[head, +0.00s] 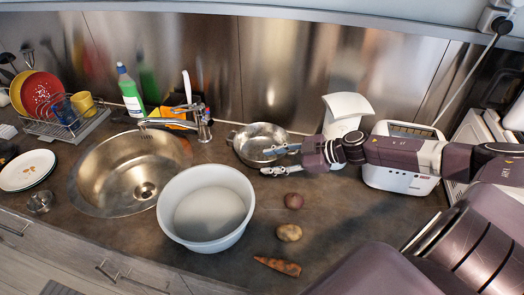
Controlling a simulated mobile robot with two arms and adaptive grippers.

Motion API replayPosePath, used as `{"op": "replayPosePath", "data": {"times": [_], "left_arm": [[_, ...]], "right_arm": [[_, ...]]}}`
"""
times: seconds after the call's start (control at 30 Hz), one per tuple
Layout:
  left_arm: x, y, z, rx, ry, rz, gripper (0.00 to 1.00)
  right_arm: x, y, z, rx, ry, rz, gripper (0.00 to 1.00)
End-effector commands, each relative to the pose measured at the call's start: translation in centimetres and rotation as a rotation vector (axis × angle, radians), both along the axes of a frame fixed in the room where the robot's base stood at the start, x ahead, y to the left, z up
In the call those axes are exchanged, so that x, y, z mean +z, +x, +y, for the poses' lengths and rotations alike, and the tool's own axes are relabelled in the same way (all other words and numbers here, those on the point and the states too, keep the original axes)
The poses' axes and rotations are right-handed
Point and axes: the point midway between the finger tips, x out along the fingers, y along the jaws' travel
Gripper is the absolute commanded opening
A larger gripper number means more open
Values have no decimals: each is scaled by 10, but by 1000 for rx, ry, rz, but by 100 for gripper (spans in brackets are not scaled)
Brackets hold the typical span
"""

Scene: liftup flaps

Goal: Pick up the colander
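A shiny round metal vessel, which looks like the colander (254,134), stands upright on the counter near the back wall, right of the sink. A small handle shows on its left side; holes are too small to make out. My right gripper (268,161) comes in from the right with its fingers pointing left. Its fingers are apart, with nothing seen between them. The upper finger overlaps the colander's right front edge in the head view; I cannot tell whether they touch. My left gripper is not in view.
A large white bowl (236,218) stands in front of the colander. Potatoes (289,232) and a carrot-like root (278,266) lie to its right. The sink (100,165) and dish rack (75,125) are left. A white appliance (345,107) and toaster (393,181) stand behind my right arm.

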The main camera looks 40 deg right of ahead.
Motion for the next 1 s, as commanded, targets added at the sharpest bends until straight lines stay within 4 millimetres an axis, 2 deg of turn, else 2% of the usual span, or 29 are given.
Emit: {"op": "replayPosePath", "data": {"times": [0.23,0.6,0.93,1.0], "left_arm": [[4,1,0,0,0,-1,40],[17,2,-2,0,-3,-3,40],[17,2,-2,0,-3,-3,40],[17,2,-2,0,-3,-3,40]], "right_arm": [[-4,8,3,-2,3,-2,36],[-29,37,18,0,4,-1,36],[-33,40,20,1,0,1,36],[-33,40,20,1,0,1,29]]}}
